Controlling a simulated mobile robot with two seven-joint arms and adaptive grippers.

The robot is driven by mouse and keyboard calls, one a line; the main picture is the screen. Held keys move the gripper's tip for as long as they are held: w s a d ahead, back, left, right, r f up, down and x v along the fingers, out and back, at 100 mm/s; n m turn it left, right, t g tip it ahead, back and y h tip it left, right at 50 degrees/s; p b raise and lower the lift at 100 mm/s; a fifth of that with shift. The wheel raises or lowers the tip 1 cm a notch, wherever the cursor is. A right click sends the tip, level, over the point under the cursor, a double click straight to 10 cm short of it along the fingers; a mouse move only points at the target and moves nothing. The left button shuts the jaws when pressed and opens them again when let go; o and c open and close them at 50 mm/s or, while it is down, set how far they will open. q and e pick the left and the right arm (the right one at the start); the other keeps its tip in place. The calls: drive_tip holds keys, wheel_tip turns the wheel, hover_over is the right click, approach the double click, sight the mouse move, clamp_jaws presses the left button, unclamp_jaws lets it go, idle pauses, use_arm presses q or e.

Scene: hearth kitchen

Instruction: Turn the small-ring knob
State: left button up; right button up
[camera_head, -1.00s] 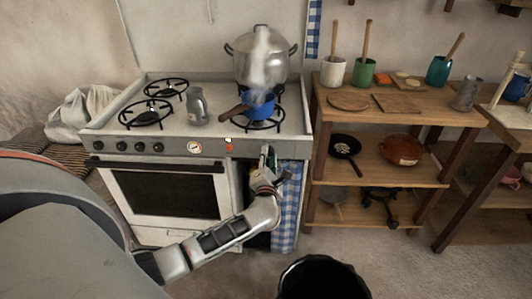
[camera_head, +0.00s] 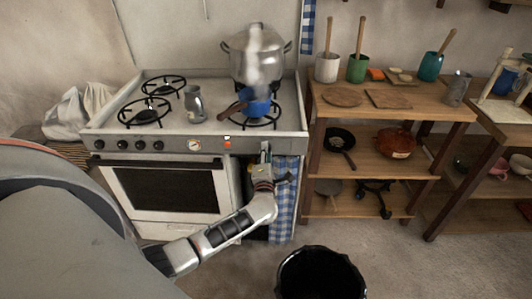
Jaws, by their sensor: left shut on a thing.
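The stove (camera_head: 88,133) has a front panel with several dark knobs (camera_head: 122,145) at its left, then a round white gauge and a small orange-red light. My left gripper (camera_head: 266,150) is at the right part of this panel, below the front right burner (camera_head: 272,122). It is shut on the small-ring knob there, which the fingers hide, so its angle cannot be read. My right gripper is not in view.
A steaming pot (camera_head: 240,68) stands on the back right burner, with a small blue pan (camera_head: 257,103) in front. A checked towel (camera_head: 284,205) hangs just right of my forearm. A black bin (camera_head: 320,275) stands on the floor; wooden shelves (camera_head: 440,113) are at right.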

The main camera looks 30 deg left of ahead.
use_arm(q)
drive_tip(key=shift+f, duration=0.1)
drive_tip(key=o, duration=1.1)
drive_tip(key=shift+s, duration=0.1)
drive_tip(key=v, duration=1.2)
drive_tip(key=shift+d, duration=0.1)
